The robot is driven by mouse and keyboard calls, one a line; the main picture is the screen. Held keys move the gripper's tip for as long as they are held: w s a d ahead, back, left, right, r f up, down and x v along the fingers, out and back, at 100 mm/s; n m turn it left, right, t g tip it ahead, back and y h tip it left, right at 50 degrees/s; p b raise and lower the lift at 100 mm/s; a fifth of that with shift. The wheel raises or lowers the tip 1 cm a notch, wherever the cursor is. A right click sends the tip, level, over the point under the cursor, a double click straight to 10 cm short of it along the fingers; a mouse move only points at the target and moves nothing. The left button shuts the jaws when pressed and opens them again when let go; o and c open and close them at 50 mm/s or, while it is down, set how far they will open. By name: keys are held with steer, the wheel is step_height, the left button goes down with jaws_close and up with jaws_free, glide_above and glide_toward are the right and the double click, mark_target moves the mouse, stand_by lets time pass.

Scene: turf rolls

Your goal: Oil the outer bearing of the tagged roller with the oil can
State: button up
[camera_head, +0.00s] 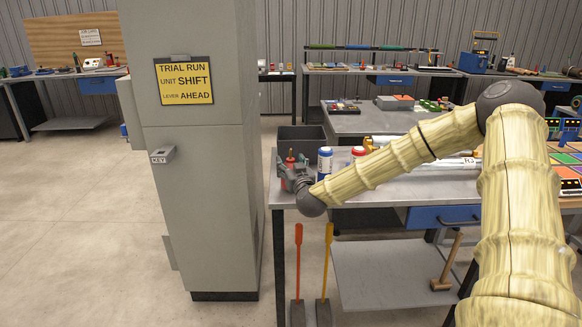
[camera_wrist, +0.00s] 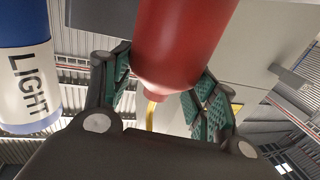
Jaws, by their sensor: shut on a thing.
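My gripper (camera_head: 294,172) is at the left end of the near workbench. Its green-padded fingers, in the wrist view (camera_wrist: 165,95), are shut on a red can (camera_wrist: 185,40), which looks like the oil can. In the head view the red can (camera_head: 290,159) shows upright above the fingers; its lower part is hidden. I cannot tell whether it touches the bench. A blue-and-white can (camera_head: 324,160) stands just right of it; its label reads LIGHT in the wrist view (camera_wrist: 28,75). Pale rollers (camera_head: 440,163) lie behind my arm, partly hidden. I cannot make out a tag or the outer bearing.
A red-and-white can (camera_head: 358,153) stands on the near workbench (camera_head: 385,189). A grey cabinet (camera_head: 200,200) with a yellow sign rises close on the left. Red and yellow-handled tools (camera_head: 297,265) stand below the bench edge.

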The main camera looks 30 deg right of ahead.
steer(key=shift+f, duration=0.3)
steer(key=shift+f, duration=0.2)
steer(key=o, duration=1.2)
steer(key=shift+o, duration=0.2)
steer(key=shift+f, duration=0.1)
